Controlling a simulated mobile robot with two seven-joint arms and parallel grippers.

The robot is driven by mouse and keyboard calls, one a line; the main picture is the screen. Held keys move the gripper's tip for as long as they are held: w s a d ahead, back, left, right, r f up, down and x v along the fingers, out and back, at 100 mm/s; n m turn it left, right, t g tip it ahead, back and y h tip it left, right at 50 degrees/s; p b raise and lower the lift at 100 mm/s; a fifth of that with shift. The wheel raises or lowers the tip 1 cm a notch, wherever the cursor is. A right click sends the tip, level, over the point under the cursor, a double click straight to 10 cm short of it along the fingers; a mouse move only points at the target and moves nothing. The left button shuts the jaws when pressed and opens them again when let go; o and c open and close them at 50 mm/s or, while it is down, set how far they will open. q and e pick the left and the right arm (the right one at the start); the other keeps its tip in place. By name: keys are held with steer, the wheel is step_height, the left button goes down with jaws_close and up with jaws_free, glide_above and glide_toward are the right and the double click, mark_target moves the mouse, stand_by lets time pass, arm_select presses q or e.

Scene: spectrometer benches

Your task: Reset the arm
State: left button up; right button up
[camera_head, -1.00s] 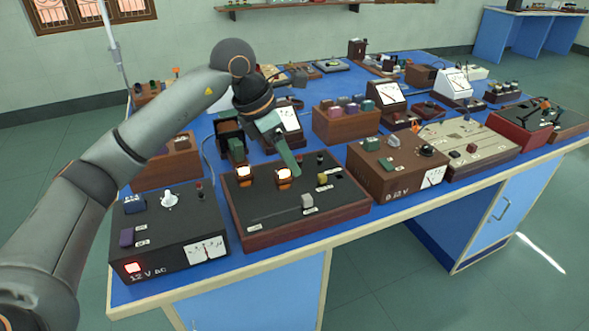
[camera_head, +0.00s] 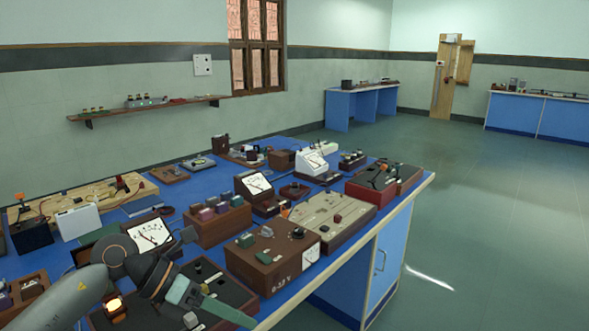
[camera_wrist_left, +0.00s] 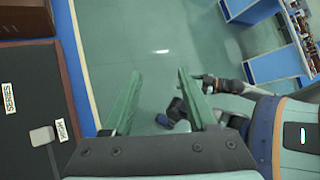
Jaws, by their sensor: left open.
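My left arm comes in at the lower left of the head view. Part of a grey arm, seemingly my right one, shows at the right of the wrist view.
The blue-topped bench (camera_head: 120,215) carries many instruments. A wall shelf (camera_head: 150,107) hangs at the back left. The floor right of the bench is clear.

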arm_select(q)
steer(key=s+d+r+n+t+h+p, duration=0.3)
steer(key=d+r+n+t+h, duration=0.1)
steer(key=d+n+h, duration=0.45)
steer(key=a+f+n+t+y+p, duration=0.2)
steer(key=a+f+n+t+y, duration=0.35)
steer(key=n, duration=0.75)
steer(key=a+f+n+t+y+p, duration=0.2)
steer(key=a+f+n+t+y, duration=0.4)
steer(key=n, duration=0.6)
steer(key=s+a+f+n+g+y, duration=0.1)
steer(key=s+f+n+g+y, duration=0.1)
steer(key=s+f, duration=0.6)
steer(key=s+a+f+n+g+y+p, duration=0.1)
steer(key=s+a+f+n+g+y, duration=0.1)
steer(key=s+f+n+g, duration=0.3)
steer(key=s+f+n+y, duration=0.1)
steer(key=s+f+n, duration=0.1)
steer(key=s+f, duration=0.1)
steer(key=shift+s+f, duration=0.15)
steer(key=shift+f, duration=0.2)
arm_select(e)
step_height(320, 180, up, 6)
steer(key=s+d, duration=0.1)
steer(key=d, duration=0.1)
steer(key=shift+s+d+r+m+h, duration=0.2)
steer(key=shift+s+d+m+h, duration=0.1)
steer(key=shift+s+d+h, duration=0.1)
